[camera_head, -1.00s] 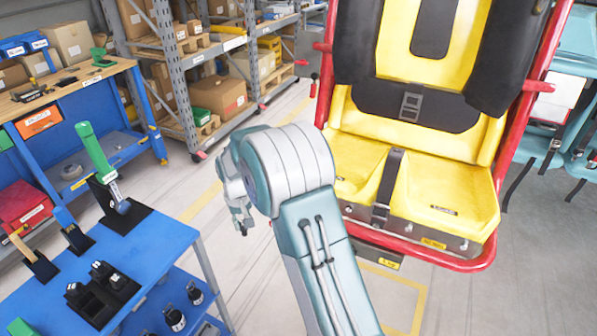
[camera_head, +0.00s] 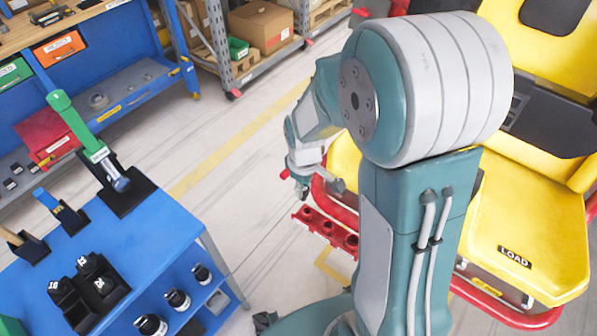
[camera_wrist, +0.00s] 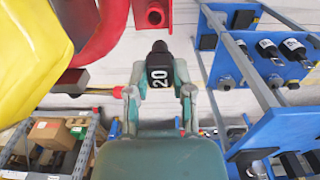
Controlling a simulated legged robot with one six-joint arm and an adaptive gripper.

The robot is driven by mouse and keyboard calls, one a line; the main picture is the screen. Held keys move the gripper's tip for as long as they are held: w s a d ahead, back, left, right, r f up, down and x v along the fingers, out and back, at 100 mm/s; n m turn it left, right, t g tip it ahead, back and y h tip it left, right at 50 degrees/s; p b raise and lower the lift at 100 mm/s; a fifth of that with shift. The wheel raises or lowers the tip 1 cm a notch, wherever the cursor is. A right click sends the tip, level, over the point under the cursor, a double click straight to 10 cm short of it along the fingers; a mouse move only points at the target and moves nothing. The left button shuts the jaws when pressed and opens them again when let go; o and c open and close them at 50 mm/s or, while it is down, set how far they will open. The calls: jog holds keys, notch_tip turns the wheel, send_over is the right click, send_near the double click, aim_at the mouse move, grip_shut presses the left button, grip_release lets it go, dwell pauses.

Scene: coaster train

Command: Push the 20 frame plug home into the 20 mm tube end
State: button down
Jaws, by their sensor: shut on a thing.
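The black frame plug (camera_wrist: 160,72), marked 20 in white, is between my gripper's fingers (camera_wrist: 162,93) in the wrist view. Its narrower dark end points up in the picture. A red open tube end (camera_wrist: 153,15) with a dark bore lies just above it, with a visible gap, and the plug is outside it. In the head view my gripper (camera_head: 300,187) hangs beside the red seat frame, near a red bar with several round openings (camera_head: 328,229). The plug is too small to make out there, and I cannot tell which opening is the 20 mm one.
A blue table (camera_head: 150,240) at left holds black holders (camera_head: 92,290) and a green-handled tool (camera_head: 80,130). Several black plugs (camera_head: 178,300) stand on its lower shelf. The yellow seat (camera_head: 525,225) is at right, partly behind my arm. Open floor lies between table and seat.

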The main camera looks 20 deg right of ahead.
aim_at(305, 200)
jog(key=shift+s+f, duration=0.1)
jog(key=shift+f, duration=1.8)
jog(key=shift+d, duration=0.35)
jog(key=shift+a+f, duration=0.1)
jog(key=shift+f, duration=0.4)
jog(key=shift+f, duration=0.1)
jog(key=shift+d+f, duration=0.2)
jog(key=shift+f, duration=0.05)
jog(key=shift+d, duration=0.1)
jog(key=shift+f, duration=1.6)
